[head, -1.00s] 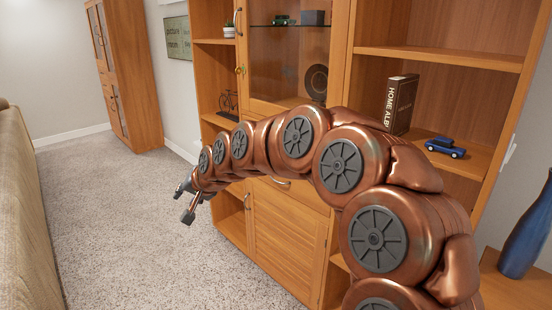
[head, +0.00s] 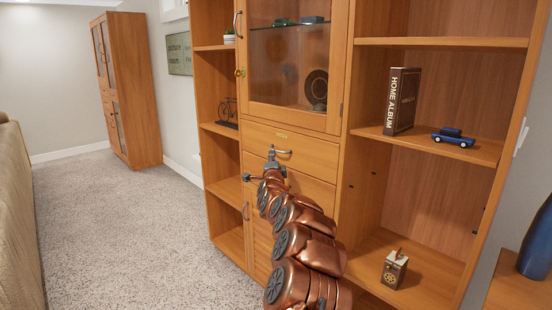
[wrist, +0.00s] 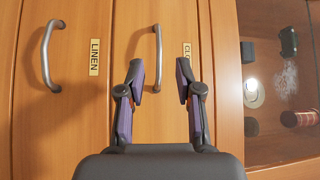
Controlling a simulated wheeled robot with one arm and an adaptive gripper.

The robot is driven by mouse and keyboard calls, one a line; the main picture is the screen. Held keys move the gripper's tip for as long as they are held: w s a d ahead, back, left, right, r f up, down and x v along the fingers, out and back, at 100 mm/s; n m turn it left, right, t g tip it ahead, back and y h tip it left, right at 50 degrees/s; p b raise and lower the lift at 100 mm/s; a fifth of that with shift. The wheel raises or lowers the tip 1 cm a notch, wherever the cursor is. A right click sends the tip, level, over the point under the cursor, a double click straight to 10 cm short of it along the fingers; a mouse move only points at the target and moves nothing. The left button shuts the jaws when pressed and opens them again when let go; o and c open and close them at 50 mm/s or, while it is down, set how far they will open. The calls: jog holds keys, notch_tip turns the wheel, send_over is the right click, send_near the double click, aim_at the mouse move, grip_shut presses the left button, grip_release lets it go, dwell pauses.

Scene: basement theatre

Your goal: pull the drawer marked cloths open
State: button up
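Two shut wooden drawers sit mid-cabinet. The upper drawer (head: 315,153) has a metal bar handle (head: 283,151) and a small label. In the wrist view, turned sideways, its label (wrist: 187,49) starts "CL"; my finger hides the rest. That handle also shows in the wrist view (wrist: 158,58), between my fingertips in the picture. The other drawer (wrist: 70,130) is marked LINEN, with its own handle (wrist: 47,57). My gripper (wrist: 160,76), also in the head view (head: 258,167), is open and empty in front of the drawers. I cannot tell whether it touches the handle.
A glass-doored cabinet (head: 290,65) is above the drawers. Open shelves at right hold a HOME ALBUM book (head: 402,100), a blue toy car (head: 453,138) and a small box (head: 394,269). A sofa (head: 18,220) stands at left. The carpet (head: 120,220) between is clear.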

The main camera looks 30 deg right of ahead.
jog(key=shift+h, duration=0.4)
jog(key=shift+s+d+x, duration=0.1)
jog(key=shift+d+x, duration=0.05)
jog(key=shift+x, duration=1.15)
jog(key=shift+s+d+x, duration=0.1)
jog(key=shift+d+x, duration=0.1)
jog(key=shift+x, duration=1.05)
jog(key=shift+s+d+x, duration=0.1)
jog(key=shift+d+x, duration=0.05)
jog(key=shift+x, duration=1.15)
jog(key=shift+w+f, duration=0.1)
jog(key=shift+f, duration=0.05)
jog(key=shift+w, duration=0.1)
